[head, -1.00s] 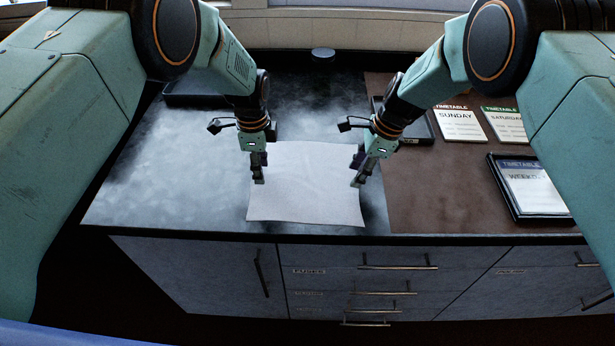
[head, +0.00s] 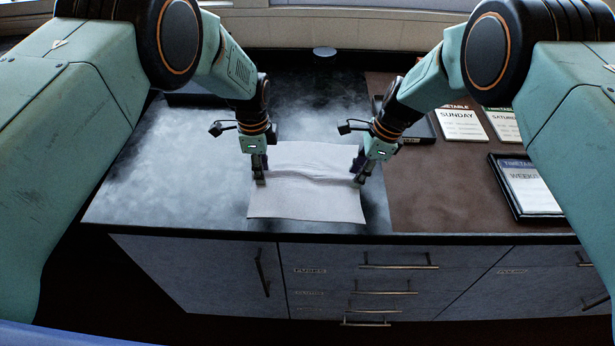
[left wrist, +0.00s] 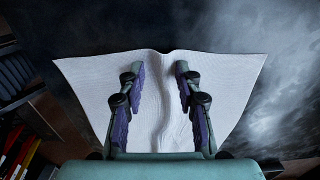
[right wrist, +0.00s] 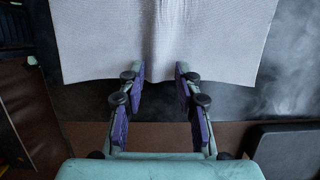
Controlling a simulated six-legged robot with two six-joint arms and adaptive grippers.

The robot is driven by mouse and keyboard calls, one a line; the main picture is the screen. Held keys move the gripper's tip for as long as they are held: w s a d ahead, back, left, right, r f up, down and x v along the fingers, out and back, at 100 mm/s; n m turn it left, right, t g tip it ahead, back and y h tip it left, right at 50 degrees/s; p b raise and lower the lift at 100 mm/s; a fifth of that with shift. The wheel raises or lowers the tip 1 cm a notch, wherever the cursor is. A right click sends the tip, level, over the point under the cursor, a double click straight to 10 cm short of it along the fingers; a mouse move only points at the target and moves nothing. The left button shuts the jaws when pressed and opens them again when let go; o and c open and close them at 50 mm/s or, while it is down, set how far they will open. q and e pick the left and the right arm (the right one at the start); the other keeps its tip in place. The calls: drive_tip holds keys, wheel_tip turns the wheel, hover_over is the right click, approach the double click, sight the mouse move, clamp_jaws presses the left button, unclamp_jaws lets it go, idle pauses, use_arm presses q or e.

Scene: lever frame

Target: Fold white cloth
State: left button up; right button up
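The white cloth (head: 305,207) lies on the dark left part of the counter, with a raised ridge running across it between my grippers. My left gripper (head: 260,181) is at the cloth's left edge, pointing down. In the left wrist view its fingers (left wrist: 161,68) stand apart over the cloth (left wrist: 225,85), with the ridge between them. My right gripper (head: 358,181) is at the cloth's right edge. In the right wrist view its fingers (right wrist: 160,70) are apart, with the rumpled cloth edge (right wrist: 230,45) between and beyond the tips. Fingertip contact is hard to make out.
The brown right part of the counter (head: 440,205) holds timetable cards (head: 460,125) and a black tray with a weekly card (head: 530,188). Dark trays stand behind both grippers. A small round white item (head: 324,51) is at the back. Left of the cloth is clear.

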use_arm(q)
drive_tip(key=shift+c, duration=0.8)
use_arm(e)
drive_tip(key=shift+c, duration=0.8)
use_arm(q)
drive_tip(key=shift+f, duration=0.1)
drive_tip(key=shift+c, duration=0.7)
use_arm(e)
drive_tip(key=shift+f, duration=0.1)
drive_tip(key=shift+c, duration=0.7)
use_arm(q)
drive_tip(key=shift+c, duration=1.2)
use_arm(e)
drive_tip(key=shift+c, duration=1.2)
use_arm(q)
clamp_jaws()
use_arm(e)
drive_tip(key=shift+f, duration=0.1)
clamp_jaws()
use_arm(q)
drive_tip(key=shift+s+f, duration=0.1)
drive_tip(key=shift+f, duration=0.05)
